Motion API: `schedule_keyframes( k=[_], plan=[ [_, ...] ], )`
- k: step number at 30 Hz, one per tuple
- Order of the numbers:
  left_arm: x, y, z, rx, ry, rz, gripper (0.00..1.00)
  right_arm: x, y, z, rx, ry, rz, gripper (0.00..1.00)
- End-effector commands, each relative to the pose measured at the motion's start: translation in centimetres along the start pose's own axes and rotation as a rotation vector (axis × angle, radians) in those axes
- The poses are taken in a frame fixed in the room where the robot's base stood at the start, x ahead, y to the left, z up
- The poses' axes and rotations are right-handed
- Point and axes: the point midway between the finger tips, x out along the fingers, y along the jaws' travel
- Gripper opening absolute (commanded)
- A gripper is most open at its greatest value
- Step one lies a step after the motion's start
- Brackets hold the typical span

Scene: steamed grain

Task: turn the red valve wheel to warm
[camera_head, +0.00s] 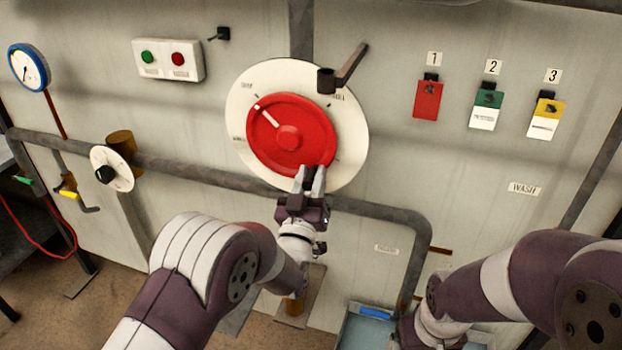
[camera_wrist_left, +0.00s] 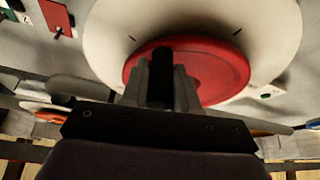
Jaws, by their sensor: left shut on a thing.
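The red valve wheel (camera_head: 312,121) is mounted on a round white dial plate (camera_head: 352,141) on the grey panel. A white pointer mark on the wheel points to the upper left; the small dial words are too blurred to read surely. My left gripper (camera_head: 311,172) is at the wheel's lower rim, shut on it. In the left wrist view, the gripper fingers (camera_wrist_left: 160,84) overlap the red wheel (camera_wrist_left: 213,72) and hide part of its rim. My right arm is at the lower right of the head view; its gripper is not clearly visible.
A dark lever (camera_head: 351,65) sits at the plate's upper right. A grey pipe (camera_head: 215,178) runs below the wheel. A switch box (camera_head: 168,60), gauge (camera_head: 28,67) and small knob dial (camera_head: 111,168) are left. Red (camera_head: 427,100), green (camera_head: 486,107) and yellow (camera_head: 545,115) tags hang right.

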Motion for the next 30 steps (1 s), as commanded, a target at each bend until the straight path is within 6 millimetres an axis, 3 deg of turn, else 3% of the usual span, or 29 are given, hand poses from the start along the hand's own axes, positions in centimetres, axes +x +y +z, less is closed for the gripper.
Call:
schedule_keyframes(
  k=[11,21,30],
  plan=[
    [0.3,1.4,-0.7,-0.183,0.004,-0.071,0.00,2.6,0.0,0.3,0.000,0.000,0.000,0.88],
    [1.1,3.0,-2.9,-0.481,0.007,-0.191,0.00,5.5,0.0,0.7,0.000,0.000,0.000,0.88],
    [2.1,3.7,-5.1,-0.721,0.005,-0.290,0.00,6.8,0.0,0.8,0.000,0.000,0.000,0.88]
  ],
)
